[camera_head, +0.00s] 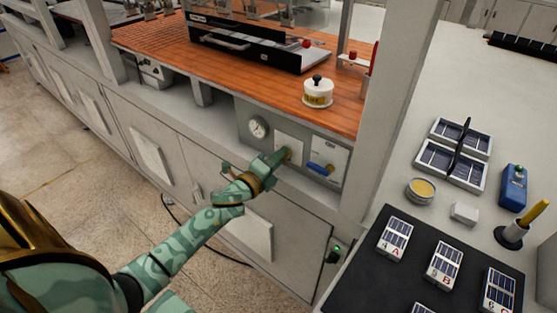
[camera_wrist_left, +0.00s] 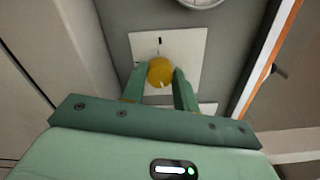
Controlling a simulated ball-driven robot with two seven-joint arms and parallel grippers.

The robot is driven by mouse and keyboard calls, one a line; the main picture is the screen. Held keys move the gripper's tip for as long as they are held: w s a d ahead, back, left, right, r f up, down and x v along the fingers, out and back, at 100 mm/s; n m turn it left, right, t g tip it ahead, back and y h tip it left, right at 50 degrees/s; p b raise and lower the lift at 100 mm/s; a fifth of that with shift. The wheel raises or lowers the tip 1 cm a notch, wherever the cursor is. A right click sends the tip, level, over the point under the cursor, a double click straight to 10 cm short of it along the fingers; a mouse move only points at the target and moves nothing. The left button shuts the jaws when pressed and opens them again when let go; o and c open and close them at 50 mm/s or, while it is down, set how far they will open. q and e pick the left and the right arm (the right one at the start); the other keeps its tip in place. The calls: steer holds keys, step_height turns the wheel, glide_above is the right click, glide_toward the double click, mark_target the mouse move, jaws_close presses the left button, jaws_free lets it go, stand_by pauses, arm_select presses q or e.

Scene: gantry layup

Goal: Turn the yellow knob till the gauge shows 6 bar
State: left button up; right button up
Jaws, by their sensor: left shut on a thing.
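The yellow knob (camera_wrist_left: 160,72) sits on a white plate (camera_wrist_left: 186,45) on the grey panel. My left gripper (camera_wrist_left: 160,78) is shut on the knob, one finger on each side, in the left wrist view. A pale mark shows on the knob's lower front edge. In the head view my left gripper (camera_head: 283,157) reaches the panel and covers most of the knob. The round gauge (camera_head: 258,127) is left of and above the knob; its reading is too small to tell. It is cut off at the top in the wrist view (camera_wrist_left: 200,2). My right gripper is not in view.
A blue lever (camera_head: 320,169) is on the panel right of my gripper. A white container (camera_head: 318,92) stands on the orange bench top (camera_head: 345,112) above. A pillar (camera_head: 385,110) stands to the right, beside a dark mat (camera_head: 375,270) with several solar-cell pieces.

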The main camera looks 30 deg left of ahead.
arm_select(q)
steer(key=shift+f+m, duration=0.1)
steer(key=shift+m, duration=1.1)
steer(key=o, duration=1)
steer(key=shift+c, duration=0.2)
steer(key=s+a, duration=0.1)
steer(key=s, duration=1.5)
steer(key=shift+s+b, duration=0.2)
steer(key=shift+b, duration=0.2)
steer(key=shift+a, duration=0.1)
